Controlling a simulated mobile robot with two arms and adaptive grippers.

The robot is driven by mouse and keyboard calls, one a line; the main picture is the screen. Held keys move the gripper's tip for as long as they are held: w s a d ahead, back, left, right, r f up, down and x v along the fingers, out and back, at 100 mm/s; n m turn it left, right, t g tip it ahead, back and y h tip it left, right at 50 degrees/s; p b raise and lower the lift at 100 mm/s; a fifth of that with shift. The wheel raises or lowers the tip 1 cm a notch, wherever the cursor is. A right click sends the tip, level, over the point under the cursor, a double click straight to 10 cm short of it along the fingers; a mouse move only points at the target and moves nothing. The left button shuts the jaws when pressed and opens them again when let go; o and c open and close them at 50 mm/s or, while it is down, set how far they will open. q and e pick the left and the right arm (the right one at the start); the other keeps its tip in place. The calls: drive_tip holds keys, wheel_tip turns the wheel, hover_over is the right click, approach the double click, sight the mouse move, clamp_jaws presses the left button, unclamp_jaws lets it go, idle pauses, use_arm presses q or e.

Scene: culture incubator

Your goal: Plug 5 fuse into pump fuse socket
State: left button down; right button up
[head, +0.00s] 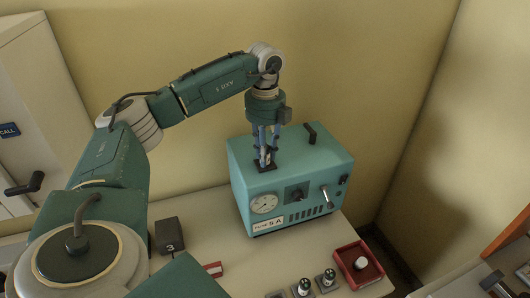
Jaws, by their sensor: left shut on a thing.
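The pump is a teal box (245,190) on the bench, with a gauge, a knob, a lever and a "Fuse 5 A" label (268,225) on its front. On its top at the left is a black socket plate (267,169). My left gripper (265,158) points straight down over this plate and is shut on a small dark fuse with a white mark (267,154). The fuse is upright at the socket, partly hidden by the fingers. I cannot tell whether it is seated or just above. My right gripper is not in view.
A black block marked 3 (169,234) and a red and white piece (213,269) lie left of the pump's front. Several small black-topped pieces (326,279) stand in front. A red tray (343,256) is at the right. A black handle (311,132) rises from the pump top.

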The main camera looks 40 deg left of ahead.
use_arm(q)
drive_tip(key=shift+f, duration=0.2)
drive_tip(key=c, duration=1.4)
unclamp_jaws()
drive_tip(key=shift+r, duration=0.1)
wheel_tip(320, 180, up, 12)
drive_tip(key=shift+f, duration=0.1)
